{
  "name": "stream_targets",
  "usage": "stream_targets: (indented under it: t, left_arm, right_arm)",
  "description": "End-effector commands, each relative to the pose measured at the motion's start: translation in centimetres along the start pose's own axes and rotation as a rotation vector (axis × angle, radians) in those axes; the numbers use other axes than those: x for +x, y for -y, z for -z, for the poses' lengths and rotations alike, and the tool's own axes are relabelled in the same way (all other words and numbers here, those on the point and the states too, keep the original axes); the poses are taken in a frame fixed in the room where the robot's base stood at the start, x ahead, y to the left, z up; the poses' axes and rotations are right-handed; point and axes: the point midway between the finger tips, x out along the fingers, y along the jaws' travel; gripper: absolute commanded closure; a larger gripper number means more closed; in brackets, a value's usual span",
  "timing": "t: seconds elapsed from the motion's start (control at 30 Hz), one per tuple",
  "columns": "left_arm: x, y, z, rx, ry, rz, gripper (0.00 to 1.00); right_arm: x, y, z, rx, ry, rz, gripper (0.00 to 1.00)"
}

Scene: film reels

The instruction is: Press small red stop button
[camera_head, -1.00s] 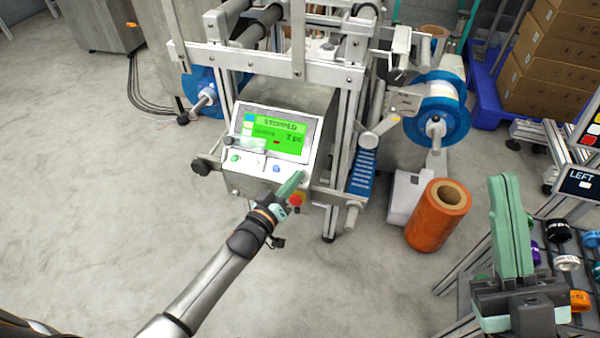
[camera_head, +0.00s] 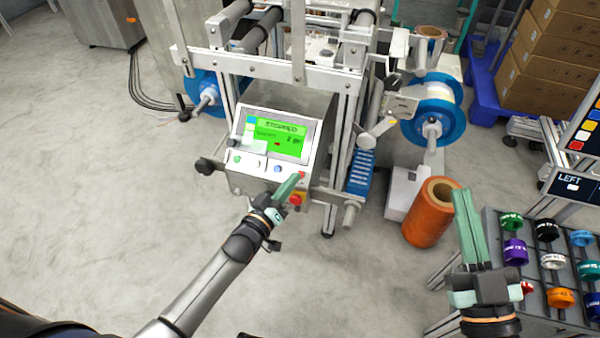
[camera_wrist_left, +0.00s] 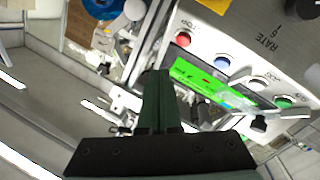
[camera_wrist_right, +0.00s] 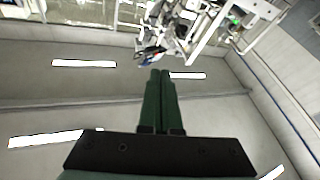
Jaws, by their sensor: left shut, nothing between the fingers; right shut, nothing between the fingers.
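The small red stop button (camera_head: 302,175) sits at the right end of the button row on the machine's control panel (camera_head: 240,174). It shows clearly in the left wrist view (camera_wrist_left: 183,39). My left gripper (camera_head: 295,178) is shut and empty, its tips just beside the button in the head view. In the left wrist view its fingertips (camera_wrist_left: 158,74) are apart from the button. The green screen (camera_head: 280,138) reads what looks like STOPPED. My right gripper (camera_head: 462,193) is shut and empty, raised at the right, far from the panel.
A larger red knob on yellow (camera_head: 297,199) is just below the stop button. Blue (camera_head: 277,169) and green (camera_head: 237,160) buttons share the row. An orange roll (camera_head: 425,225) stands on the floor. A rack of coloured reels (camera_head: 553,262) is beside my right gripper.

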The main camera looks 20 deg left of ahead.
Motion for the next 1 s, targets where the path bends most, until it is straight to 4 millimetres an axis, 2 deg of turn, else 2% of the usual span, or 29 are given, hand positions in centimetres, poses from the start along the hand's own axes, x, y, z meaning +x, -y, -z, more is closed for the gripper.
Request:
stream_targets:
  t: [0.57, 1.0]
  left_arm:
    - [-0.7, -0.6, 0.6, -0.001, -0.001, -0.001, 1.00]
    - [-1.2, -1.0, 1.0, 0.000, -0.001, 0.000, 1.00]
  right_arm:
    - [-1.2, 0.7, -5.7, 0.070, 0.240, -0.002, 1.00]
    - [-3.0, 1.6, -9.8, 0.124, 0.421, 0.002, 1.00]
